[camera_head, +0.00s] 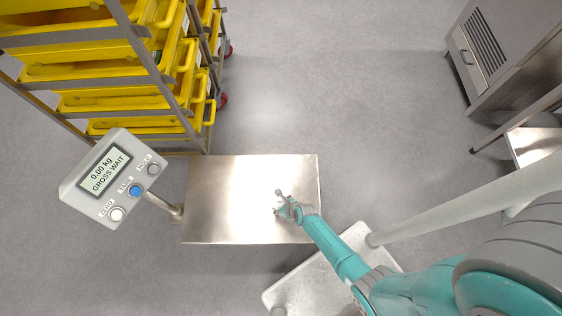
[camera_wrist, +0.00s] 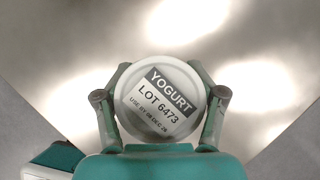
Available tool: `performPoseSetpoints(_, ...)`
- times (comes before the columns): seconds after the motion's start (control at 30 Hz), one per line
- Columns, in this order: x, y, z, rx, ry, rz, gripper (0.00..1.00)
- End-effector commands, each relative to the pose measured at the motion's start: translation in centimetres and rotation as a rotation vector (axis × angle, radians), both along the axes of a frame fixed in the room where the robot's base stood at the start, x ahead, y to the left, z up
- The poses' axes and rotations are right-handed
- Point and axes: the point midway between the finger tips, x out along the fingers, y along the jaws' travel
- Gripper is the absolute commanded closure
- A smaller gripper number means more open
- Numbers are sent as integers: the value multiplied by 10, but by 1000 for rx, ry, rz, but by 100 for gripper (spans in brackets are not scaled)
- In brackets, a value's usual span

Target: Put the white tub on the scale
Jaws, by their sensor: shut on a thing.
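The white tub (camera_wrist: 163,92) is in the wrist view, its round lid labelled "YOGURT LOT 6473" facing the camera. My gripper (camera_wrist: 161,104) is shut on it, one finger on each side. In the head view my gripper (camera_head: 283,205) is over the right part of the scale's steel platform (camera_head: 222,205); I cannot make out the tub there. The scale's display (camera_head: 107,171) reads 0.00 kg, "GROSS WAIT". The tub's base is hidden, so its height above the platform is not clear.
A rack with yellow crates (camera_head: 110,103) stands behind and left of the scale. The scale's display head (camera_head: 115,180) rises on a post at the platform's left. A steel cabinet (camera_head: 510,55) stands at the far right. The platform's left part is bare.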

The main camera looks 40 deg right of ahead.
Motion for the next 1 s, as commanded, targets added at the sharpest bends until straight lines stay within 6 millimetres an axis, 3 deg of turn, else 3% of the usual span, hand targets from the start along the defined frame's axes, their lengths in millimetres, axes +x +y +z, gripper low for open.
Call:
performPoseSetpoints(0.57, 0, 0, -13, 0, 1, 0, 96)
performPoseSetpoints(0.6, 0, 0, -13, 0, 1, 0, 24)
performPoseSetpoints(0.67, 0, 0, -12, 0, 1, 0, 9)
performPoseSetpoints(1.0, 0, 0, -12, -1, 1, -1, 6)
